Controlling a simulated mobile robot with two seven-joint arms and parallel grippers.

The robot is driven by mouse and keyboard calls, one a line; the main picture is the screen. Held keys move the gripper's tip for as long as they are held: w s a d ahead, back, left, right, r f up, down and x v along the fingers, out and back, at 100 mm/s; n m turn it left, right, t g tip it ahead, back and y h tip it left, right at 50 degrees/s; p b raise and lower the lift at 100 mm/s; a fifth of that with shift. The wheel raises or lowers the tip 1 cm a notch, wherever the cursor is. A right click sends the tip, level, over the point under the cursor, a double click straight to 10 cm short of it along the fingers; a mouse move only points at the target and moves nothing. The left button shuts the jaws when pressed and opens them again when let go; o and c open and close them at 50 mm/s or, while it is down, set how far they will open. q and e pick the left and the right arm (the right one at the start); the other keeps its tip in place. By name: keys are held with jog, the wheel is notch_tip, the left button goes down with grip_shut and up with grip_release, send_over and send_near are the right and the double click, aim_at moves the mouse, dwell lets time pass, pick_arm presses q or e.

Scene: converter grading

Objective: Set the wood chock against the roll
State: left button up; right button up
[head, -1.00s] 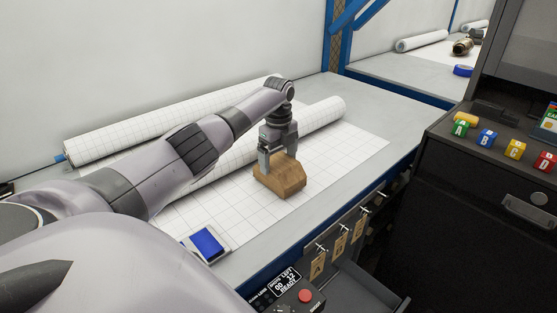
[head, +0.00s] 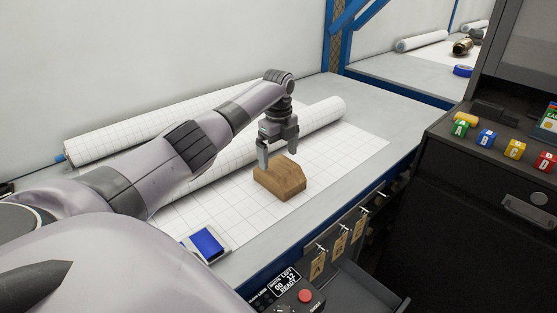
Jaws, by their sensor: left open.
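The brown wood chock (head: 280,180) sits on the grid-lined white sheet (head: 340,165), in front of the near paper roll (head: 325,116). My left gripper hides part of the space between them, so I cannot tell whether the chock touches the roll. My left gripper (head: 277,160) is open and empty, with its fingers pointing down at the chock's far, upper edge. My arm covers the middle of the roll. My right gripper is not in view.
A second roll (head: 110,138) lies behind, along the wall. A blue ink pad (head: 207,242) lies at the table's front left. Tags hang on the front edge above an open drawer (head: 365,290). Lettered blocks (head: 487,138) stand on the dark cabinet at right. The sheet right of the chock is clear.

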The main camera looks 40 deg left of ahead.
aim_at(279, 165)
pick_arm(q)
notch_tip(279, 165, up, 10)
jog(key=shift+f, duration=0.2)
jog(key=shift+f, duration=0.1)
dwell(0.5)
